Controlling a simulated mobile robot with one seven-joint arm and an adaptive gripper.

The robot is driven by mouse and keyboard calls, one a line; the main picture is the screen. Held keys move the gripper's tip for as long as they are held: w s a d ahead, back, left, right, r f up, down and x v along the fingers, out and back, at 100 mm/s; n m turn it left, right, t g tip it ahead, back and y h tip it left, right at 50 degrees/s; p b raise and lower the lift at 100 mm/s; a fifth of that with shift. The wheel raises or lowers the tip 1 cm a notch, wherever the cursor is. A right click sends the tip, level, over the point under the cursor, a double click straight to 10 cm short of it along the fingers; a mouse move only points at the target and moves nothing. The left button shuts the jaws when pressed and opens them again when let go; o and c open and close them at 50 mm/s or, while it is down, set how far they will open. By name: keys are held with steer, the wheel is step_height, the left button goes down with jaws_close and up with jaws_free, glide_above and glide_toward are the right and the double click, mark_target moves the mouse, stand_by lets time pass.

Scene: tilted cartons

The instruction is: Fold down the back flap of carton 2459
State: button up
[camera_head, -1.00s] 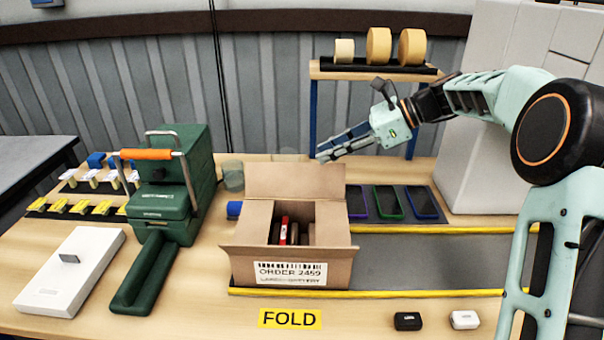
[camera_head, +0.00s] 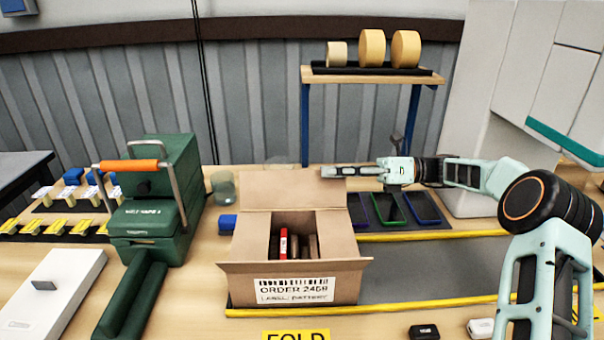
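Carton 2459 (camera_head: 345,288) stands on the table, its front label reading ORDER 2459. Its back flap (camera_head: 285,192) stands up at the rear edge, leaning slightly back. Its front flap (camera_head: 240,267) sticks outward above the label. The top is open, and a red item (camera_head: 283,244) and brown items (camera_head: 304,246) show inside. My gripper (camera_head: 325,171) is level and points left, at the upper right corner of the back flap in the picture. I cannot tell whether it touches the flap. Its fingers look close together, but their gap is not clear.
A green machine with an orange handle (camera_head: 135,166) stands left of the carton. A blue cylinder (camera_head: 228,224) and a glass (camera_head: 223,186) stand near its left rear. Phones (camera_head: 388,208) lie at the right rear. A shelf (camera_head: 375,78) with tape rolls stands behind.

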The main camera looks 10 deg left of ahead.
mark_target(302, 172)
steer(key=b+x, duration=0.1)
steer(key=x, duration=0.6)
steer(key=shift+a, duration=0.1)
jaws_close()
